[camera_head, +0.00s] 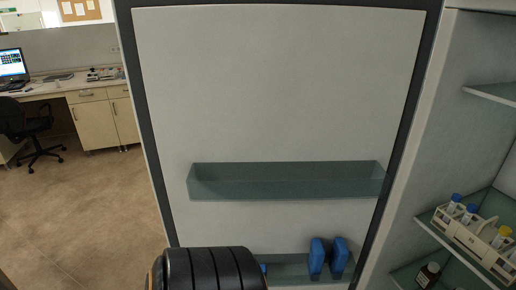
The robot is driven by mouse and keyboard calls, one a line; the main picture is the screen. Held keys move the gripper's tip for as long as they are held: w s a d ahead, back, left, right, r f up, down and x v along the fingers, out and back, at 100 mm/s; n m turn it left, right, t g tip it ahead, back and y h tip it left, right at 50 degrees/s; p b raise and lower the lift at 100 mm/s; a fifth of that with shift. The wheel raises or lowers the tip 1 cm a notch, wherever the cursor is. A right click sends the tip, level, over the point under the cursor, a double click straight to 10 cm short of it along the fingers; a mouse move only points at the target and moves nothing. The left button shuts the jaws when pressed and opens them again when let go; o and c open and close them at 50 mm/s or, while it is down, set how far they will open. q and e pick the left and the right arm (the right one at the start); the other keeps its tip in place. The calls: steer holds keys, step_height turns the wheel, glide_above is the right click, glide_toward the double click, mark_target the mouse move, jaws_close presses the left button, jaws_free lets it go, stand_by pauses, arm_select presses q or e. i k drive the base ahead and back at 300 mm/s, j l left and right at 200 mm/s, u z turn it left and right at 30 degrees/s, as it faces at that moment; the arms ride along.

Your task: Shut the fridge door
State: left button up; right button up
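The fridge door (280,90) stands open and fills the middle of the view. I see its pale inner face, framed by a dark seal (146,130). A clear greenish bin (285,181) is fixed across it, and a lower bin (290,272) shows at the bottom edge. To the right is the open fridge interior (470,60). Neither gripper can be made out in this view. A black ribbed part of mine covers the lower left corner of the door, and I cannot tell whether it touches the door.
Blue items (328,257) show at the lower bin; what they are is unclear. Inside the fridge, a rack (474,240) holds capped tubes, with a dark bottle (428,274) below. At left are open floor (80,215), an office chair (38,130) and a desk (95,95).

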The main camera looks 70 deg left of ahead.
mark_target(269, 128)
steer(key=k+j+z, duration=0.4)
steer(key=k+j, duration=0.55)
steer(key=k, duration=0.1)
